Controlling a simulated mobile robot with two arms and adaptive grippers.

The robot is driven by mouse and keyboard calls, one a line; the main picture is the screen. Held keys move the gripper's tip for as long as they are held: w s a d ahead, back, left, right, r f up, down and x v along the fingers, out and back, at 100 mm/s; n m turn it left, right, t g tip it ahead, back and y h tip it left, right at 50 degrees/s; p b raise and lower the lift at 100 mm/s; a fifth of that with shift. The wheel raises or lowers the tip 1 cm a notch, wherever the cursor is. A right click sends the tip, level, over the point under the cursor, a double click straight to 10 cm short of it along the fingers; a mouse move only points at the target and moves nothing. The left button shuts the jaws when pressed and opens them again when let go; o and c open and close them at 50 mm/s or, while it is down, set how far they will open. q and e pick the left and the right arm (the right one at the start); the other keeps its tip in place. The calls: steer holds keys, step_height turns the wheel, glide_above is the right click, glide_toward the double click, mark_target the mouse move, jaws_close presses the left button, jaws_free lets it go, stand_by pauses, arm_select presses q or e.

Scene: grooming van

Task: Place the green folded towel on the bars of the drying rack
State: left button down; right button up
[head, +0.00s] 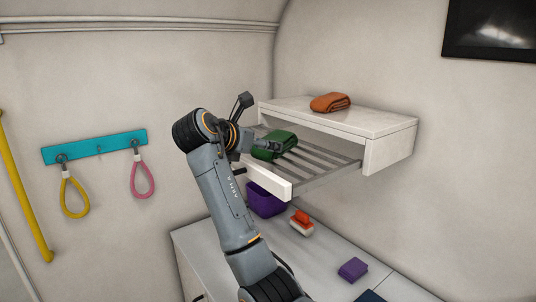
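The green folded towel (283,141) is at the left part of the pull-out drying rack, over its grey bars (318,165). It looks to rest on the bars, but its underside is hidden. One arm of mine, which I take to be the left, rises from the bottom middle and bends right at the top. Its gripper (268,147) is at the towel's near left side, overlapping it in the picture. The fingertips are too small and partly hidden to show whether they grip the towel. My other gripper is not in view.
An orange folded towel (330,102) lies on the white shelf (372,120) above the rack. Below are a purple bin (262,203), a red-and-white brush (301,223) and a purple block (353,269) on the counter. Leashes hang from a teal rail (90,147). The rack's right bars are bare.

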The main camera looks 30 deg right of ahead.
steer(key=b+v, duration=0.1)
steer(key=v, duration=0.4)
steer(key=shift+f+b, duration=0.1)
steer(key=shift+b, duration=0.2)
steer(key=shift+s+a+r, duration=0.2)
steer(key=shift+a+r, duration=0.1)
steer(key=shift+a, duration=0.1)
